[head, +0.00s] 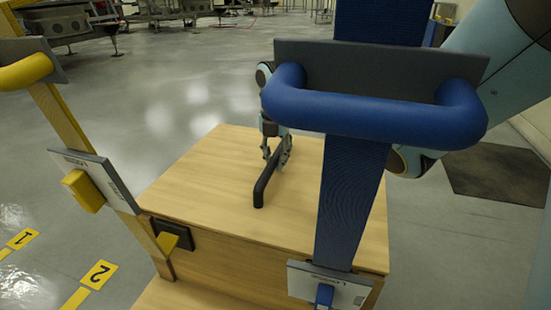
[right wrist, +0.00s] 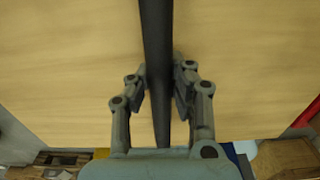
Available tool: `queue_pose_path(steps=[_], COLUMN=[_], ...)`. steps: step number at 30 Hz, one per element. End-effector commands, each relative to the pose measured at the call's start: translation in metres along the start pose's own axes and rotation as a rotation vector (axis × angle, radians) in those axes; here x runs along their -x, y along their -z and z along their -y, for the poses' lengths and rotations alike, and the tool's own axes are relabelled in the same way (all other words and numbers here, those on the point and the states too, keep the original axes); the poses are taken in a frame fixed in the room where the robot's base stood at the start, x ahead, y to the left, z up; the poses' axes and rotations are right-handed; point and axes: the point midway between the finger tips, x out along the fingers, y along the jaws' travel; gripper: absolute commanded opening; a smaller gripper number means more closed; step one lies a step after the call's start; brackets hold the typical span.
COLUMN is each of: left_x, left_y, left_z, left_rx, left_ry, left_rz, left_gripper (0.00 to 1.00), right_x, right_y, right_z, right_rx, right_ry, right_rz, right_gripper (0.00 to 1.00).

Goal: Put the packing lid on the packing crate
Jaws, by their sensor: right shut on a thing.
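The packing lid (head: 225,185) is a pale wooden board with a black bar handle (head: 265,182) standing along its middle. My right gripper (head: 277,155) is shut on this handle. In the right wrist view the fingers (right wrist: 160,88) lie on both sides of the dark handle (right wrist: 156,45), over the wooden lid (right wrist: 70,70). A wooden front face of the packing crate (head: 225,265) shows below the lid's near edge. I cannot tell whether the lid rests on the crate or hangs just above it. My left gripper is not in view.
A blue upright strip (head: 348,210) with a thick blue handle (head: 375,115) hides part of the lid's right side. A yellow strip (head: 60,120) stands at the left. A black piece with a yellow wedge (head: 172,238) is at the left front corner. Grey floor around is mostly clear.

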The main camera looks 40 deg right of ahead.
Motion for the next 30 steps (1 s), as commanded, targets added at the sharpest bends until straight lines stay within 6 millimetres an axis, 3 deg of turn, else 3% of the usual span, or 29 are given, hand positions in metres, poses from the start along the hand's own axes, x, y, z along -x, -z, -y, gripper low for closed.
queue_pose_path(steps=[4,5,11,21,26,30], left_x=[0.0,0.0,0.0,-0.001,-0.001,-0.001], left_y=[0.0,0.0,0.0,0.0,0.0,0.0], left_z=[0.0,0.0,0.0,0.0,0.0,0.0], left_rx=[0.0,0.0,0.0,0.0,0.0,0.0], left_ry=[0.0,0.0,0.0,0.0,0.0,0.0], left_rz=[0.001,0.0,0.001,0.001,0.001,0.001], left_gripper=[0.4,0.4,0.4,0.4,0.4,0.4], right_x=[0.001,0.001,0.0,0.002,0.03,0.063], right_y=[-0.001,-0.001,-0.001,0.0,-0.001,-0.002], right_z=[-0.002,-0.002,-0.001,0.0,0.0,0.0], right_rx=[0.001,0.001,0.0,-0.001,0.001,0.001], right_ry=[-0.004,-0.005,-0.003,0.001,-0.002,-0.002], right_rz=[0.004,0.004,0.003,-0.001,0.004,0.005], right_gripper=[0.0,0.19,0.43,0.43,0.43,0.43])
